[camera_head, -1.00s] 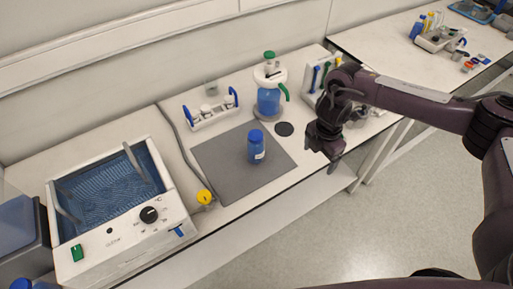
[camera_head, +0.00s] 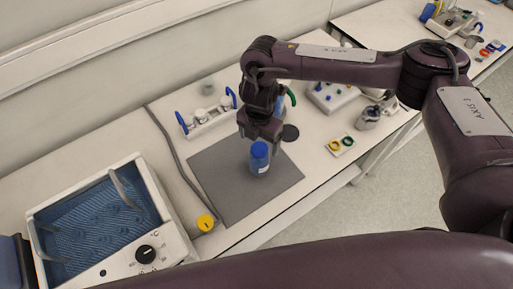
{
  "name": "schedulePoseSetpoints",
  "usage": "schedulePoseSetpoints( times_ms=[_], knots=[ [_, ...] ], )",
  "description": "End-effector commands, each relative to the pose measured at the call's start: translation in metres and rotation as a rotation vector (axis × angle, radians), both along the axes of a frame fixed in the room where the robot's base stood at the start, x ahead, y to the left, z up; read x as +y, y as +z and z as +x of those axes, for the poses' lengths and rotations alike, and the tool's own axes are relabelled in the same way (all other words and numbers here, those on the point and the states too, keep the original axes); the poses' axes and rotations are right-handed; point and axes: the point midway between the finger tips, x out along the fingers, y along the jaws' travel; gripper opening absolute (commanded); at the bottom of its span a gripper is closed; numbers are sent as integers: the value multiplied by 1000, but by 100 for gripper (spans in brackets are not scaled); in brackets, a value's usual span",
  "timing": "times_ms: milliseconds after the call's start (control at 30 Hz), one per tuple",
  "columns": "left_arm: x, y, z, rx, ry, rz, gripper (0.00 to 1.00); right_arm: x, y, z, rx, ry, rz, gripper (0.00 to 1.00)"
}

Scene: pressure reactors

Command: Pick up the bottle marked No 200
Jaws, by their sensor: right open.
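A blue bottle (camera_head: 259,158) with a blue cap and a pale label stands upright on the dark grey mat (camera_head: 220,188). The label is too small to read. My right gripper (camera_head: 260,138) is open and hangs just above and behind the bottle's cap in the picture. I cannot tell whether the fingers touch the cap. My left gripper is out of the picture.
A water bath (camera_head: 150,232) with a black dial stands at the left. A white rack with blue handles (camera_head: 207,118) stands behind the mat. A yellow cap (camera_head: 205,222) lies by the mat's left front. A metal cup (camera_head: 368,118) and small coloured rings (camera_head: 341,145) are at the right.

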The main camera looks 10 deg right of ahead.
Motion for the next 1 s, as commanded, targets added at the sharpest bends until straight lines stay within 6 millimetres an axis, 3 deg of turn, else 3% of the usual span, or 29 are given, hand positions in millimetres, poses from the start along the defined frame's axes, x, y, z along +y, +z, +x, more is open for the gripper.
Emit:
schedulePoseSetpoints(
  times_ms=[400, 600, 833, 1000],
  knots=[
    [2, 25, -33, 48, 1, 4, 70, -1, -47, 0, 4, -1, -4, 85],
    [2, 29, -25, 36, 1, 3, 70, -1, -73, 1, 1, -1, -1, 85],
    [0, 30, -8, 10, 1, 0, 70, -1, -76, 2, 1, 0, -1, 85],
    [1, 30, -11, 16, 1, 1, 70, -1, -76, 2, 1, 0, -1, 65]
  ],
)
